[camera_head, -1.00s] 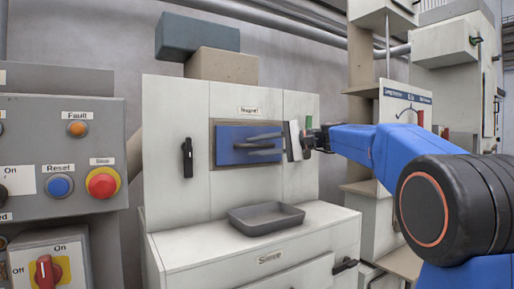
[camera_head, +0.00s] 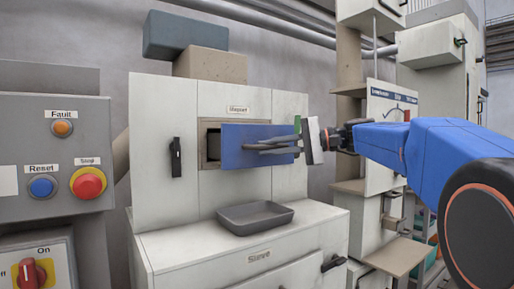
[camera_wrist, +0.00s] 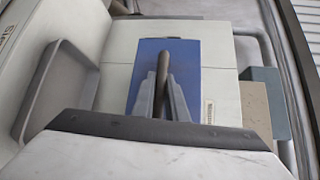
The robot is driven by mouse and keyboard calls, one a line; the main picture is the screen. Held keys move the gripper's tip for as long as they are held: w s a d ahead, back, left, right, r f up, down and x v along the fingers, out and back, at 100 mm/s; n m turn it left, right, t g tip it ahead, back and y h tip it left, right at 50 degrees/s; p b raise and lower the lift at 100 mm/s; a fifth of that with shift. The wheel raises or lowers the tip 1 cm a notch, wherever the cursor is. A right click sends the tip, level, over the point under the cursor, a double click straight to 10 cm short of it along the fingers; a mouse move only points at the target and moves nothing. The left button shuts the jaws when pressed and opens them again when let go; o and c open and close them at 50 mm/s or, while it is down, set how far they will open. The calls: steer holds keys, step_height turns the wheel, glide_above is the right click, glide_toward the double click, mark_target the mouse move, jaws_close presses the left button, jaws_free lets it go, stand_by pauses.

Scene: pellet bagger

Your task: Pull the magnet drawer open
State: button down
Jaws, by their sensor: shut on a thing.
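The magnet drawer has a blue front (camera_head: 240,155) under the "Magnet" label in the head view. It stands out from its opening (camera_head: 210,140) in the white cabinet, and a dark gap shows at its left. My gripper (camera_head: 268,147) is at the drawer front, its grey fingers shut on the drawer handle. In the wrist view the blue front (camera_wrist: 187,55) is ahead, and the dark bar handle (camera_wrist: 162,72) lies between my fingertips (camera_wrist: 162,95). The drawer's inside is hidden behind its front.
A grey tray (camera_head: 255,217) sits on the ledge below the drawer; it also shows in the wrist view (camera_wrist: 62,85). A black handle (camera_head: 176,157) is on the cabinet's left panel. The control box (camera_head: 52,150) with buttons stands at the far left.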

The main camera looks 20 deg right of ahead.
steer(key=s, duration=0.1)
steer(key=s+d, duration=0.1)
steer(key=s, duration=0.1)
steer(key=shift+s+d, duration=0.1)
steer(key=shift+s, duration=0.2)
steer(key=c, duration=1.8)
jaws_free()
steer(key=shift+o, duration=0.2)
steer(key=v, duration=1.7)
steer(key=shift+d, duration=0.2)
steer(key=shift+s, duration=0.1)
